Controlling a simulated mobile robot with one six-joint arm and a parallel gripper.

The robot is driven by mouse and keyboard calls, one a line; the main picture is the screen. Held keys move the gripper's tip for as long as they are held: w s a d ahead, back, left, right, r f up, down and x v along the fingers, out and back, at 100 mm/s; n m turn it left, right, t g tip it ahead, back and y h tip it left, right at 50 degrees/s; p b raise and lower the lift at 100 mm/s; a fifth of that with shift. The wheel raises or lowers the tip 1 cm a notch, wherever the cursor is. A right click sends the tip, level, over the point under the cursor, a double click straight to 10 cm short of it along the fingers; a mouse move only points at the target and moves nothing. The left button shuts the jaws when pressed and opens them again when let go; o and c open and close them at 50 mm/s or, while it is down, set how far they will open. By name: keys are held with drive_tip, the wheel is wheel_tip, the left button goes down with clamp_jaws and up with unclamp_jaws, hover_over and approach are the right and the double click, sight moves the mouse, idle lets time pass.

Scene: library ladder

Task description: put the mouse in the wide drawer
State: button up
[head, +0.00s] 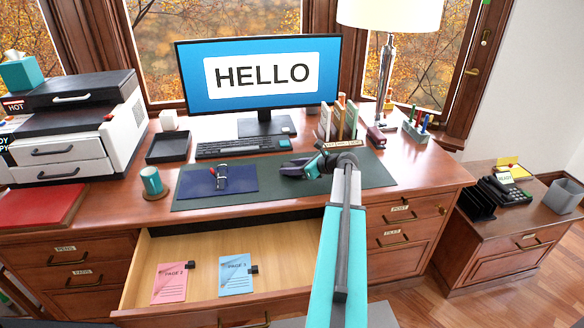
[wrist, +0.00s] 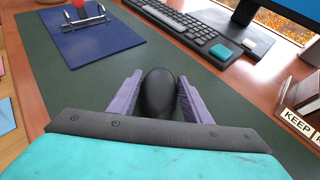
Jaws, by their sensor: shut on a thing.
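The black mouse (wrist: 160,97) sits between the two purple fingers of my gripper (head: 290,168) in the wrist view, and the gripper is shut on it. The gripper is over the dark green desk mat (head: 372,174), right of the blue clipboard. I cannot tell whether the mouse touches the mat. In the head view the mouse is not clearly visible behind the fingers. The wide drawer (head: 178,248) is pulled open below the desk's front edge, in front and to the left of my gripper. A pink page (head: 170,284) and a blue page (head: 235,276) lie in it.
The blue clipboard (head: 240,178) lies left of my gripper. The keyboard (head: 235,147) and monitor (head: 258,75) stand behind. Upright books (head: 338,120) with a label plate stand behind right. A teal mug (head: 151,180) stands left. The drawer's back and right floor look bare.

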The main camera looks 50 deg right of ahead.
drive_tip(key=shift+f, duration=0.1)
drive_tip(key=o, duration=1.1)
drive_tip(key=shift+s+r, duration=0.15)
drive_tip(key=shift+r, duration=0.05)
drive_tip(key=v, duration=1.1)
drive_tip(key=shift+s+d+r, duration=0.1)
drive_tip(key=shift+s+r, duration=0.1)
drive_tip(key=shift+s, duration=0.1)
